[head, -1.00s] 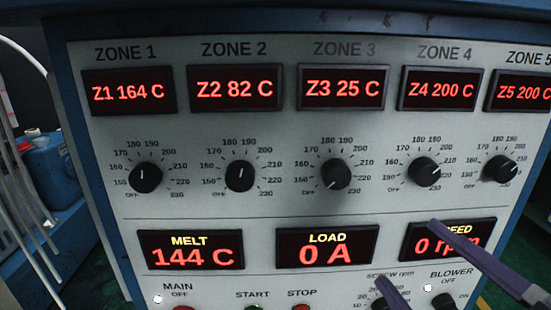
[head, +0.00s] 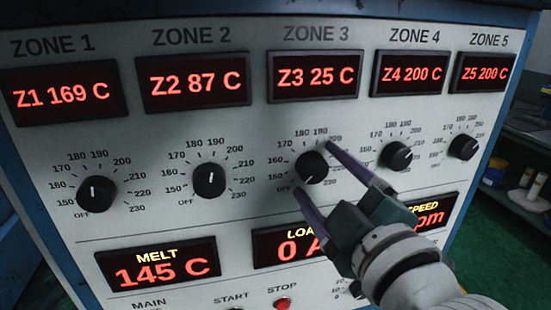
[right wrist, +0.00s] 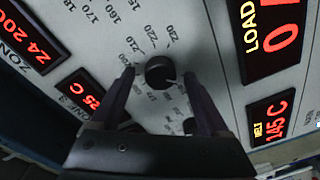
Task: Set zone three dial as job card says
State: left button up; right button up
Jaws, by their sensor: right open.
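The zone 3 dial (head: 311,164) is a round black knob with a white mark, under the ZONE 3 display (head: 315,76), which reads Z3 25 C. Its mark points down and left, toward OFF. My right gripper (head: 314,168) is open, one purple finger on each side of this dial; whether they touch it I cannot tell. The right wrist view shows the dial (right wrist: 160,72) between the fingertips, with small gaps beside it. No job card shows. My left gripper is not in view.
The zone 2 dial (head: 209,180) and zone 4 dial (head: 397,156) flank it; the zone 4 dial is close to the upper finger. The MELT display (head: 160,262) reads 145 C. A red STOP button (head: 282,303) is below. Shelves with bottles stand at right.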

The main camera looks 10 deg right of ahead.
grip_shut()
dwell(0.7)
